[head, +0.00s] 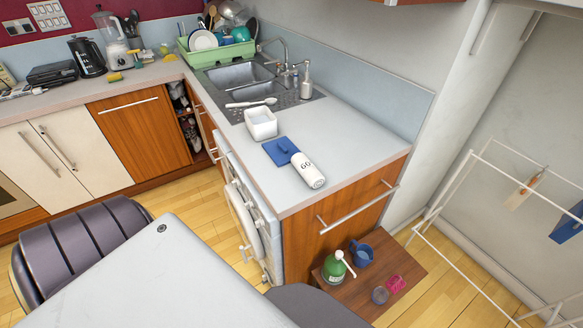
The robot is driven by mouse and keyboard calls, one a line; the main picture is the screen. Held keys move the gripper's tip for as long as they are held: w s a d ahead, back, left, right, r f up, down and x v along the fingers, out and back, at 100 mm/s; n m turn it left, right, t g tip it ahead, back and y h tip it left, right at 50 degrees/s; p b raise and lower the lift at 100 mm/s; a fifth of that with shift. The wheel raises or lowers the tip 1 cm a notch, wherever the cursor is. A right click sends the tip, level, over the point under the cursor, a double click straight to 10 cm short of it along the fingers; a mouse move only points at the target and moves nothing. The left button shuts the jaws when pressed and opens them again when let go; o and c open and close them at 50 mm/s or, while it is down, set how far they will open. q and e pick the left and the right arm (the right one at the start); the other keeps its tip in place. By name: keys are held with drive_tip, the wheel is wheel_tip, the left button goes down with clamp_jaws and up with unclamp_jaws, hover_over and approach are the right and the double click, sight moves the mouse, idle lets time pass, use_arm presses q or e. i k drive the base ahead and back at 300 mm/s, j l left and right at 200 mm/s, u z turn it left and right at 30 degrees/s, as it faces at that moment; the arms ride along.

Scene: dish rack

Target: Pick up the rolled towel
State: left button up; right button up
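A white roll-like cylinder (308,170) with dark print lies on its side near the right end of the grey counter. It looks most like the rolled towel, but at this size I cannot be sure. Its upper-left end lies against or beside a flat blue item (281,150); I cannot tell whether they touch. Neither of my grippers shows in the head view, and nothing is seen holding the white roll.
A white square container (261,123) stands behind the roll, before the sink (241,77). A green dish rack (217,53) is farther back. A low wooden stand (368,292) holds a green bottle (334,267) and blue mug (361,253). The counter (347,145) right of the roll is clear.

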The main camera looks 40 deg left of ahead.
sight(315, 180)
drive_tip(key=i+l+u, duration=0.1)
drive_tip(key=l+u, duration=0.6)
drive_tip(key=u, duration=0.2)
drive_tip(key=l+u, duration=0.65)
drive_tip(key=l, duration=0.25)
